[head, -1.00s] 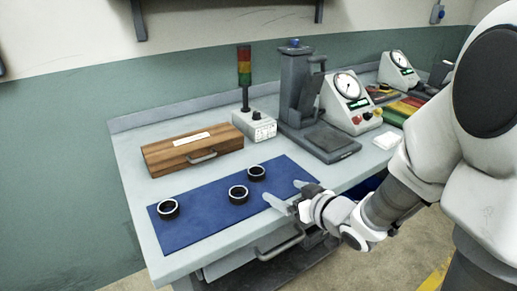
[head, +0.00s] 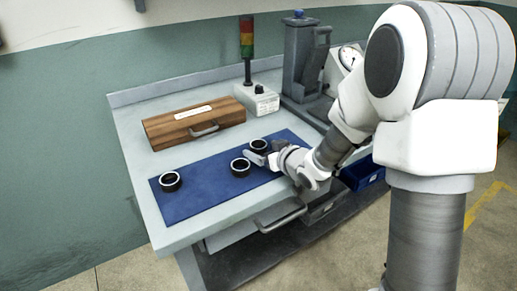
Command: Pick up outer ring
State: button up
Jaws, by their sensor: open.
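Three dark rings with light upper rims lie on a blue mat (head: 208,197) on the workbench. One ring (head: 170,181) is at the mat's left end. A second ring (head: 240,167) is near the middle. A third ring (head: 259,145) is just behind and to the right of it. My gripper (head: 262,158) is open, low over the mat, with its fingers close beside the middle and right rings. I cannot tell whether a finger touches or surrounds either ring. Which one is the outer ring is not clear from this view.
A wooden case (head: 193,124) with a handle stands behind the mat. A signal light on a control box (head: 257,99) and a grey press (head: 305,62) stand at the back right. My arm hides the bench's right part. A blue bin (head: 362,174) is below.

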jog(key=shift+w+a, duration=0.1)
jog(key=c, duration=1.4)
jog(key=shift+c, duration=0.8)
